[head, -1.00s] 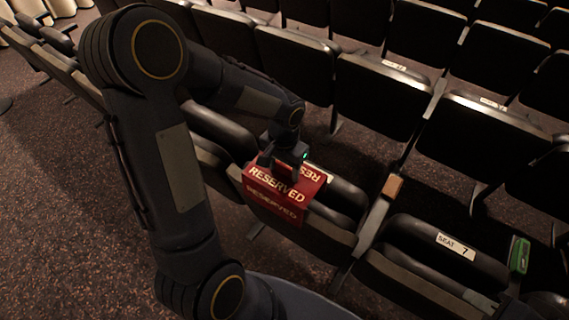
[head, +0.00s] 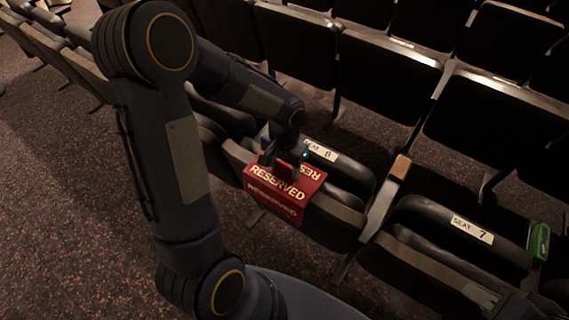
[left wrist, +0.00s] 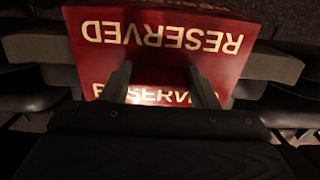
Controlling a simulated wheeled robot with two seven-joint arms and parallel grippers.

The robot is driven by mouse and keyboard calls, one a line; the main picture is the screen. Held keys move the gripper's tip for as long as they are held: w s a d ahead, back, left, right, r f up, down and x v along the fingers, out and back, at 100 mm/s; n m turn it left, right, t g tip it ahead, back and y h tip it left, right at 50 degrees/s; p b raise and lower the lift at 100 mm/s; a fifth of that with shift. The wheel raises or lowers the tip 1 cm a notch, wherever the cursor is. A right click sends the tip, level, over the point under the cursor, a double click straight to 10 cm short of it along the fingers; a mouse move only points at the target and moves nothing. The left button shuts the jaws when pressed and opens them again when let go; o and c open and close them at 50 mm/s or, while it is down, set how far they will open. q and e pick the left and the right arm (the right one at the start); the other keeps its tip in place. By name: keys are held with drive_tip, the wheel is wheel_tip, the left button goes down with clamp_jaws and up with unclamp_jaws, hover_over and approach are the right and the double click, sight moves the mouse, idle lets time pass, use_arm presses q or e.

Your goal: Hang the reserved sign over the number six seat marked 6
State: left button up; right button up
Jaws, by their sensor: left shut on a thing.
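The red reserved sign (head: 279,206), folded with white lettering on its faces, is held in my left gripper (head: 282,170). The gripper is shut on its upper part. In the left wrist view the sign (left wrist: 160,50) sits between the fingers and across the grey front edge of a seat; whether it rests on that edge I cannot tell. Behind it is a seat with a white label (head: 320,151), partly hidden by the gripper; its number looks like a 6 but is hard to read. My right gripper is not in view.
The seat to the right has a label reading SEAT 7 (head: 472,230). A brown-topped armrest (head: 400,168) divides the two seats. A green object (head: 538,241) stands at the far right. Rows of dark seats fill the back; carpet (head: 70,210) is clear at left.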

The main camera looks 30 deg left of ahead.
use_arm(q)
drive_tip(key=shift+f+b, duration=0.3)
drive_tip(key=shift+f, duration=0.35)
drive_tip(key=o, duration=1.4)
drive_tip(key=shift+o, duration=0.2)
drive_tip(key=shift+r, duration=0.1)
wheel_tip(320, 180, up, 7)
drive_tip(key=shift+r+p, duration=0.3)
drive_tip(key=shift+r, duration=0.05)
